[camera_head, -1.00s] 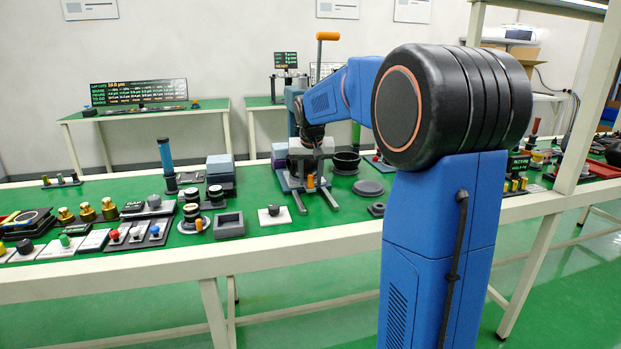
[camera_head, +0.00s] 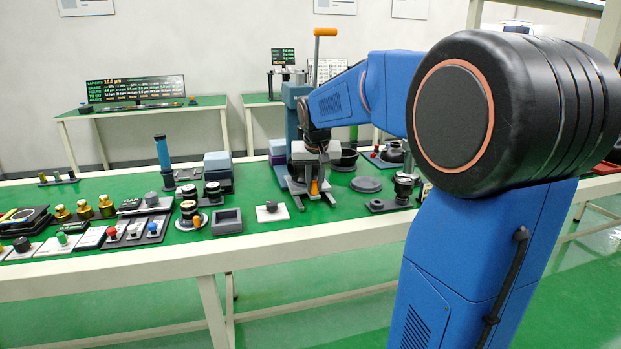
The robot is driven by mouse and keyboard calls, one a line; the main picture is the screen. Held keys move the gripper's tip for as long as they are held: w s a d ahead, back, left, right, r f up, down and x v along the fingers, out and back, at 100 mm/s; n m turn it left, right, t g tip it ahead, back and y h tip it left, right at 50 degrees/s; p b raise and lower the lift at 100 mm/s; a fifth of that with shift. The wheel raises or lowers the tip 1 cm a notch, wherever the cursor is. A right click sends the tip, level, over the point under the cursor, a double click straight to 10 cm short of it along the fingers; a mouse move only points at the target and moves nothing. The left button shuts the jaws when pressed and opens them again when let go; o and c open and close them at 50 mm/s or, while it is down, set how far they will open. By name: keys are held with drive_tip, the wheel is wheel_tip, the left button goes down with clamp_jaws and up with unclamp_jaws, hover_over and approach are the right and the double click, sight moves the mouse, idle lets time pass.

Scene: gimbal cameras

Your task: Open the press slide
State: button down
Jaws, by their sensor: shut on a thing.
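The press stands on the green bench top, with a blue-grey column (camera_head: 292,97) and a tall lever with an orange grip (camera_head: 325,32). At its foot, dark rails reach toward the bench's front edge. A light grey block (camera_head: 306,151) sits low on the press, in front of the column. A small upright orange handle (camera_head: 314,187) shows just below it, over the rails. My gripper (camera_head: 315,172) comes down in front of the press and is shut at the orange handle, which I take to be the slide's. Its fingertips are small, dark and partly lost against the press.
A grey square tray (camera_head: 227,222) and a knob block (camera_head: 271,211) lie left of the press. A round grey disc (camera_head: 366,184) and a dark bowl (camera_head: 345,158) lie to its right. My blue arm hides the bench's right part. The floor in front is clear.

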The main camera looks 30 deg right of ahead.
drive_tip(key=s, duration=0.2)
drive_tip(key=s+a, duration=0.1)
drive_tip(key=s, duration=0.3)
drive_tip(key=shift+s+a, duration=0.1)
drive_tip(key=shift+a, duration=0.3)
drive_tip(key=shift+s, duration=0.2)
drive_tip(key=c, duration=1.6)
unclamp_jaws()
drive_tip(key=shift+s+a, duration=0.1)
drive_tip(key=shift+c, duration=0.2)
drive_tip(key=v, duration=1.7)
drive_tip(key=shift+r, duration=0.2)
drive_tip(key=shift+s+a+f, duration=0.1)
